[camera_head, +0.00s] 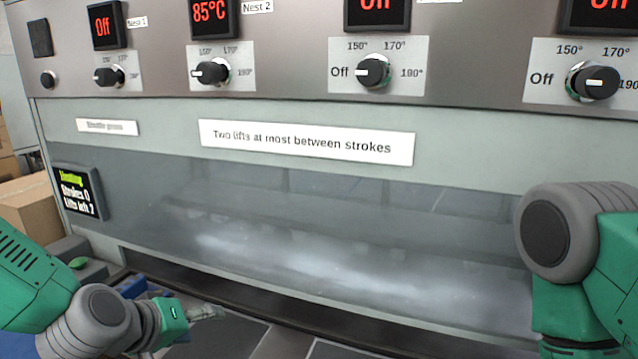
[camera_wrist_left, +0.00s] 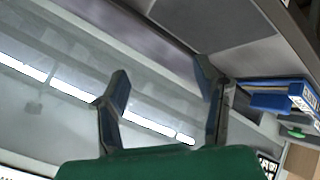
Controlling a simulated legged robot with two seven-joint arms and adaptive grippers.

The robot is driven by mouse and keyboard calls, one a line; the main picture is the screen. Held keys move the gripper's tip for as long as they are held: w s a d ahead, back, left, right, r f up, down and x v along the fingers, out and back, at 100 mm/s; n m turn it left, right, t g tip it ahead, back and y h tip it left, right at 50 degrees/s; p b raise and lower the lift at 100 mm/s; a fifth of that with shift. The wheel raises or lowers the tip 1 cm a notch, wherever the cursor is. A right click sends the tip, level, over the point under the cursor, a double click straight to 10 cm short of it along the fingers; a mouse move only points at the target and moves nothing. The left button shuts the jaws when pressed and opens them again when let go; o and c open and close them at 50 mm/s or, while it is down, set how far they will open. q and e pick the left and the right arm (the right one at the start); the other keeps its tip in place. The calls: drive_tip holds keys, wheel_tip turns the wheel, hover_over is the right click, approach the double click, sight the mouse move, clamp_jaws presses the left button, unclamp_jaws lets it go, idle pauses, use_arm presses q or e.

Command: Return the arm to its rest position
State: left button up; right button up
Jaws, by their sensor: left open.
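My left arm (camera_head: 100,315) comes in at the lower left of the head view, in front of the press (camera_head: 300,170). My left gripper (camera_head: 205,313) shows partly at its end, low in front of the press's glossy lower panel. In the left wrist view the two fingers of the left gripper (camera_wrist_left: 163,80) stand well apart with nothing between them. My right arm (camera_head: 570,250) is at the right edge of the head view, and its gripper is out of the picture.
Four knobs sit under displays; the second display (camera_head: 209,14) reads 85°C, the others Off. A status screen (camera_head: 78,192) shows Strokes 0. A green button (camera_head: 78,263) is above my left arm. Blue bins (camera_wrist_left: 285,92) and cardboard boxes (camera_head: 30,208) stand at the side.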

use_arm(q)
drive_tip(key=s+a+f+m+g+y, duration=0.1)
drive_tip(key=s+a+f+m+g, duration=0.2)
drive_tip(key=s+f, duration=1.2)
drive_tip(key=s+a+f+m+g+y, duration=0.1)
drive_tip(key=s+a+f+g, duration=0.3)
drive_tip(key=s, duration=0.5)
drive_tip(key=s+a+f+m+g+y, duration=0.1)
drive_tip(key=s+a+f+g+y, duration=0.1)
drive_tip(key=s+f, duration=0.5)
drive_tip(key=shift+m+t, duration=0.3)
drive_tip(key=f+b, duration=0.1)
drive_tip(key=b, duration=0.1)
drive_tip(key=d+f+b, duration=0.1)
drive_tip(key=f+b, duration=0.1)
drive_tip(key=b, duration=0.1)
drive_tip(key=w+f+b, duration=0.1)
drive_tip(key=f+b, duration=0.1)
drive_tip(key=b, duration=0.1)
drive_tip(key=shift+d+f, duration=0.25)
drive_tip(key=shift+d, duration=0.1)
